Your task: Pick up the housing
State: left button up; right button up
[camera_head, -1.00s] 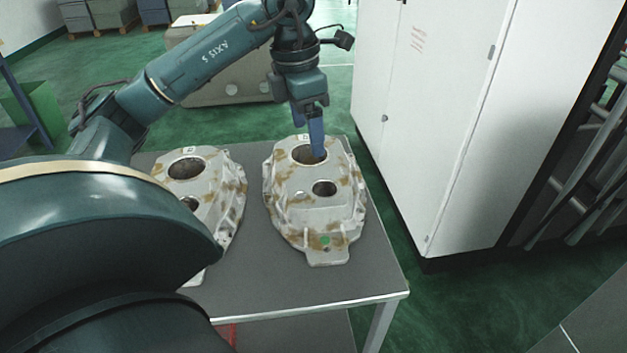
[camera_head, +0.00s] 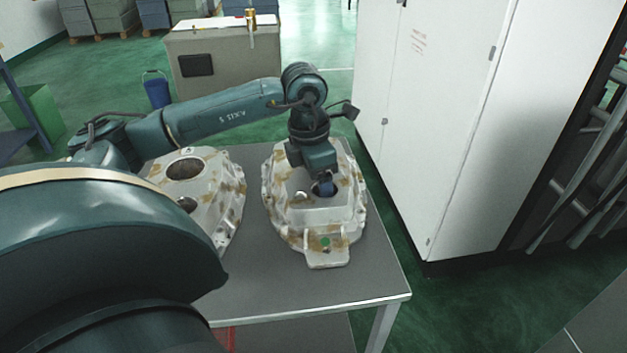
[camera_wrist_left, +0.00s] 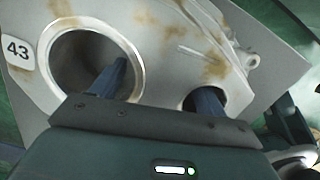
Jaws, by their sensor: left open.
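Two cast aluminium housings with brown stains lie on a grey table. My left gripper (camera_head: 324,188) is low over the right housing (camera_head: 290,222). A blue finger is at this housing's smaller hole, and the wrist hides its large hole. In the left wrist view the gripper (camera_wrist_left: 160,88) is open. One finger reaches into the large round hole and the other into the smaller hole of the housing (camera_wrist_left: 165,45), with the wall between them. A "43" label is beside the large hole. The other housing (camera_head: 218,190) lies to the left, partly hidden by my arm.
The grey table (camera_head: 290,290) has bare room at its front. A tall white cabinet (camera_head: 450,110) stands close on the right. Behind are a grey bench (camera_head: 225,70), a blue bucket (camera_head: 157,92) and a green bin (camera_head: 38,110).

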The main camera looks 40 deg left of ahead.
pick_arm(q)
jog(key=shift+c, duration=0.4)
grip_shut()
dwell(0.4)
jog(key=shift+w+a+r, duration=0.1)
